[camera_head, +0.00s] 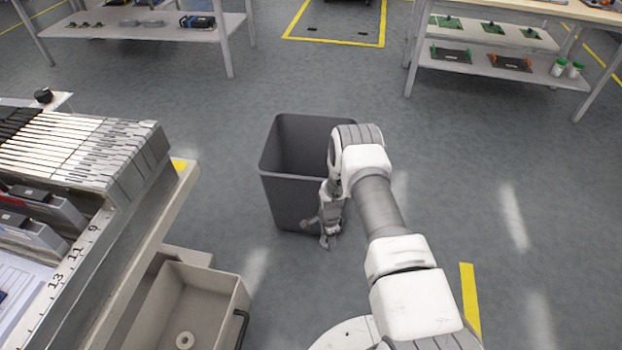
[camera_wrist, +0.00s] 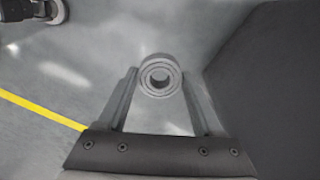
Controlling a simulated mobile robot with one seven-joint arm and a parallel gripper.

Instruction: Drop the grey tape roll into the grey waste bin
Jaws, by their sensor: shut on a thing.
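The grey waste bin (camera_head: 287,200) stands upright on the floor in the middle of the head view, open at the top. Its dark wall (camera_wrist: 265,90) appears to fill the right of the wrist view. My gripper (camera_head: 327,238) hangs low beside the bin's near right side, below rim height and outside it. In the wrist view, my gripper (camera_wrist: 160,82) is shut on the grey tape roll (camera_wrist: 147,76), a ring held at the fingertips with its hole facing the camera. The roll cannot be made out clearly in the head view.
A feeder trolley (camera_head: 130,215) stands at left, with a beige box (camera_head: 222,285) below holding a pale ring (camera_head: 185,340). Shelved tables stand at back left (camera_head: 150,30) and back right (camera_head: 490,65). The floor right of my arm is clear, with a yellow line (camera_head: 469,300).

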